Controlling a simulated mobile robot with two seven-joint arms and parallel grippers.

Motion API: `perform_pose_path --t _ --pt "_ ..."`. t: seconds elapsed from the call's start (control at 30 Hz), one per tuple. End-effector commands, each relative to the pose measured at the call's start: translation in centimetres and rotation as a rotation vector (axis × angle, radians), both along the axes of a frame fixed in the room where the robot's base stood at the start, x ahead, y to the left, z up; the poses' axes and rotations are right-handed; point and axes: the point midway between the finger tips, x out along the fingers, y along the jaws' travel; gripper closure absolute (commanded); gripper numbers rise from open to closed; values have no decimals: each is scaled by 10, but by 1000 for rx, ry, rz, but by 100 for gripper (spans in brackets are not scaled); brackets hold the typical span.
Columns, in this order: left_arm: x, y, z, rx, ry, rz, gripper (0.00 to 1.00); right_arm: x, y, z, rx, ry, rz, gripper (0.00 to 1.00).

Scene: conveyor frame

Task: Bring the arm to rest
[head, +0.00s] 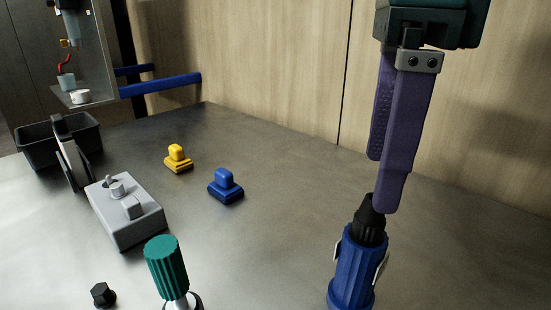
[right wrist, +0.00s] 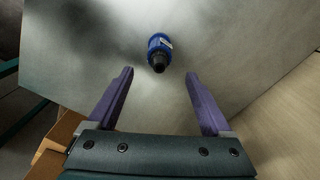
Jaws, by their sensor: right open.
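My right gripper (head: 382,182) hangs down from the top right of the head view with its purple fingers apart. In the right wrist view the right gripper (right wrist: 159,75) is open, with nothing between its fingers. A blue ribbed cylinder (head: 352,275) with a black top stands on the table below the gripper. In the right wrist view the blue cylinder (right wrist: 159,50) lies beyond the fingertips, roughly centred between them, and the fingers do not grip it. In the head view a fingertip overlaps its black top. My left gripper is not in view.
The metal table (head: 270,170) also bears a teal-topped knob (head: 166,266), a grey box (head: 126,215), blue (head: 225,187) and yellow (head: 178,160) blocks, a black nut (head: 103,294) and a black bin (head: 38,150). A wooden wall (head: 270,70) stands behind. The table's middle is clear.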

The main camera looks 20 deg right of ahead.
Motion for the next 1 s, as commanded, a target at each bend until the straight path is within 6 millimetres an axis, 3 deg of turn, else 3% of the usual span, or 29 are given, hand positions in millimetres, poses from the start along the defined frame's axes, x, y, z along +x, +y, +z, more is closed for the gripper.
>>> perform_pose_path --t 0.53,0.63,0.77,0.83,0.93,1.0 --pt "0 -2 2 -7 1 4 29 0 0 6 0 1 0 16" --pt "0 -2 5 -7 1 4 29 -2 8 6 33 6 12 16" --pt "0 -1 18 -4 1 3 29 -14 58 12 245 36 71 16" --pt "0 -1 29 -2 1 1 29 -28 104 26 453 70 107 16" --pt "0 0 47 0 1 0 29 -53 171 69 820 137 113 16" --pt "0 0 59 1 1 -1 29 -66 208 115 1091 192 70 16"
